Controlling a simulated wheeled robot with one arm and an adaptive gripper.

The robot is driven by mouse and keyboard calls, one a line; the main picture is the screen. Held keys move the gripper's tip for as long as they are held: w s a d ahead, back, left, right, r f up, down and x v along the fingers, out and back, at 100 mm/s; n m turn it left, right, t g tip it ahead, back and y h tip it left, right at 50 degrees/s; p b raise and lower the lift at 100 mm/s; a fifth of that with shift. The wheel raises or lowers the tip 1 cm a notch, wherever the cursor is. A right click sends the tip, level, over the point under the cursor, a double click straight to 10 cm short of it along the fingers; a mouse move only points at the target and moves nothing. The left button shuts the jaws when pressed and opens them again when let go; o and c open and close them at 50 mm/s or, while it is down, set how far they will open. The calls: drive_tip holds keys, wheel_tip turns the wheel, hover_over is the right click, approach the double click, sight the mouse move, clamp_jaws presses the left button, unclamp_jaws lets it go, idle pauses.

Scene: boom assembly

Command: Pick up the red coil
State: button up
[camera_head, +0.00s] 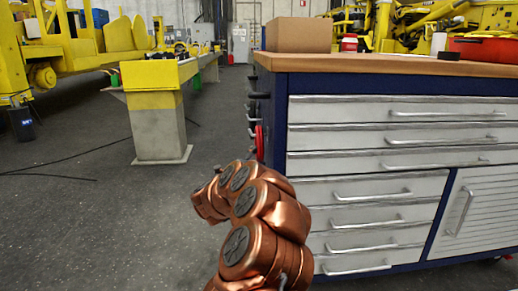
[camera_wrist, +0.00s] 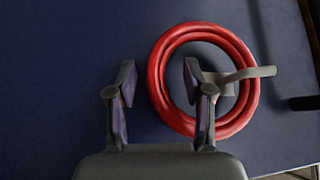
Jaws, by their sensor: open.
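The red coil (camera_wrist: 203,32) is a thick ring against the dark blue side panel of the tool cabinet. It hangs around a grey hook (camera_wrist: 245,75) that passes across its right rim. The coil also shows in the head view (camera_head: 259,142) as a small red strip at the cabinet's left side. My gripper (camera_wrist: 159,82) is open in the wrist view. The coil's left rim shows between the two fingers. The right finger overlaps the ring's central opening, and the left finger is outside the ring. I cannot tell whether either finger touches the coil.
The cabinet (camera_head: 370,185) with several grey drawers stands at the right. A yellow and grey post (camera_head: 158,125) stands at the left. Floor between post and cabinet is clear.

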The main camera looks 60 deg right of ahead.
clamp_jaws()
idle(0.4)
drive_tip(key=shift+r, duration=0.15)
